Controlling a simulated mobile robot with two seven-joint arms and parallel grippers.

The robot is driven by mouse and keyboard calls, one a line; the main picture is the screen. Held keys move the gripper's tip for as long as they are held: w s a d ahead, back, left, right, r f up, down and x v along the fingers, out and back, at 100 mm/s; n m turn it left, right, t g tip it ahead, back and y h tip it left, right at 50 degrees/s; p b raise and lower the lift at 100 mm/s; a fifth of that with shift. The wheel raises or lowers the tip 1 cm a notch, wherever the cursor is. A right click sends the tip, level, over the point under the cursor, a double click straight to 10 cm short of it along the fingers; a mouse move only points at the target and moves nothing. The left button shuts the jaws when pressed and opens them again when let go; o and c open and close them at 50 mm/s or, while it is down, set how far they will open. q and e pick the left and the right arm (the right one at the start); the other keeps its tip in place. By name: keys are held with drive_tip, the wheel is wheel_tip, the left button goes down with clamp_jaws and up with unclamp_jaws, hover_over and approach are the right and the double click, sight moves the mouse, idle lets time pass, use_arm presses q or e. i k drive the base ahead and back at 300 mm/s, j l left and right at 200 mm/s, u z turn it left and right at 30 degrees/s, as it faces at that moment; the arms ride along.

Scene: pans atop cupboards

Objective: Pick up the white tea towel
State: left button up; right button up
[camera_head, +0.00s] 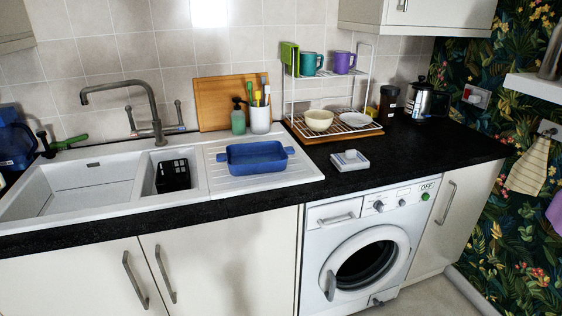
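A pale cream towel (528,167) with faint stripes hangs from a wall hook at the right, against the dark floral wallpaper. It narrows at the top and widens downward, hanging free of the counter. It is the only hanging cloth near white in view. Neither of my grippers is in view.
A white shelf (536,87) juts out above the towel. A purple item (555,212) is cut off at the right edge. Below are a washing machine (365,245) and some floor (430,298).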

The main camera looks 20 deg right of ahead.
sight(352, 160)
drive_tip(key=l+u, duration=0.15)
drive_tip(key=l, duration=0.3)
drive_tip(key=l+u, duration=0.1)
drive_tip(key=l, duration=0.35)
drive_tip(key=k+l+u, duration=0.15)
drive_tip(key=l, duration=0.3)
drive_tip(key=l+u, duration=0.1)
drive_tip(key=l, duration=0.35)
drive_tip(key=k+l+u, duration=0.15)
drive_tip(key=l, duration=0.3)
drive_tip(key=k+l+u, duration=0.1)
drive_tip(key=l, duration=0.3)
